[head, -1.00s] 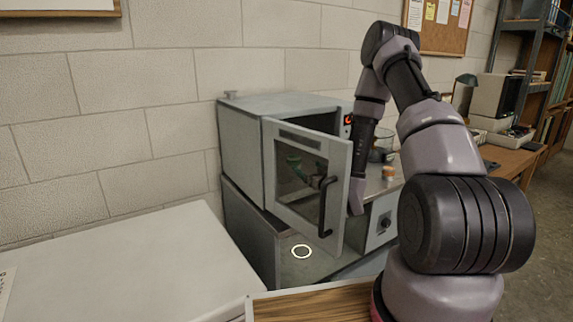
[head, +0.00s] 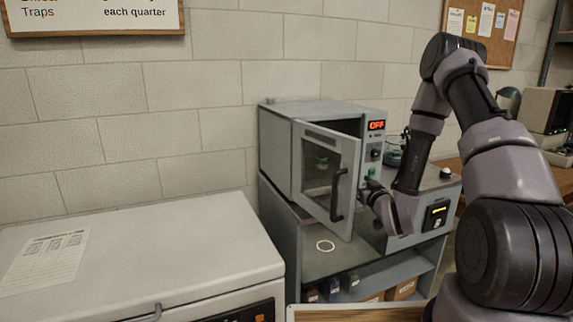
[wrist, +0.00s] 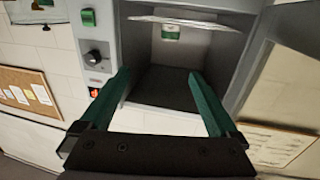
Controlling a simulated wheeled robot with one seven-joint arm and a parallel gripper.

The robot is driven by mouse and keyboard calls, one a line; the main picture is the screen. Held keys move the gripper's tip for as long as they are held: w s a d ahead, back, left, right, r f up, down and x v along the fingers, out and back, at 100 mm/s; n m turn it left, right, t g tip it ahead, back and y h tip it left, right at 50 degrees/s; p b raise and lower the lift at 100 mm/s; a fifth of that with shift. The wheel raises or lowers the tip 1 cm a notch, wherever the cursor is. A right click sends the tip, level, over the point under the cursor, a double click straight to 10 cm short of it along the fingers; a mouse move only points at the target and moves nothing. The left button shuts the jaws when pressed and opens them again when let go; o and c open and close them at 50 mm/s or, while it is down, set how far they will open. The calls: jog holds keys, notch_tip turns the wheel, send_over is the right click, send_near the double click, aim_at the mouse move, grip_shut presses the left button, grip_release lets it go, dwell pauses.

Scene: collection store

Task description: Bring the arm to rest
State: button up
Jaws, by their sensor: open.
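My gripper (wrist: 158,76) is open and empty, with its two green fingers apart in the wrist view. It points toward the open chamber of the grey oven (wrist: 135,50), which appears upside down there. In the head view my arm comes down right of the oven (head: 280,158), and my wrist is low beside the open door (head: 347,195). The fingers are mostly hidden there. A small container with a green label (wrist: 172,32) is inside the chamber; its green also shows through the door glass (head: 322,162).
The oven stands on a grey cabinet (head: 275,225) with a white ring mark (head: 325,246) on its top. A pale chest (head: 150,250) with a paper sheet (head: 45,258) is at the left. The oven display (head: 376,125) reads OFF. Pinboards hang on the wall.

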jog(key=w+d+r+m+g+h, duration=0.1)
jog(key=d+r, duration=0.1)
jog(key=r, duration=0.3)
jog(key=w+d+r+m+g+h, duration=0.1)
jog(key=w+d+r+h, duration=0.1)
jog(key=r, duration=0.4)
jog(key=s+d+r+m+g+h, duration=0.1)
jog(key=s+r+m+g, duration=0.15)
jog(key=s+r, duration=0.5)
jog(key=s+a+r+g, duration=0.1)
jog(key=s+r+g, duration=0.1)
jog(key=s, duration=0.6)
jog(key=s+a+r+m+g+y, duration=0.1)
jog(key=s+r+g, duration=0.1)
jog(key=s+r, duration=0.3)
jog(key=s+a+r+m+g+y, duration=0.1)
jog(key=s+r, duration=0.3)
jog(key=s, duration=0.9)
jog(key=shift+a+g, duration=0.4)
jog(key=shift+g, duration=0.15)
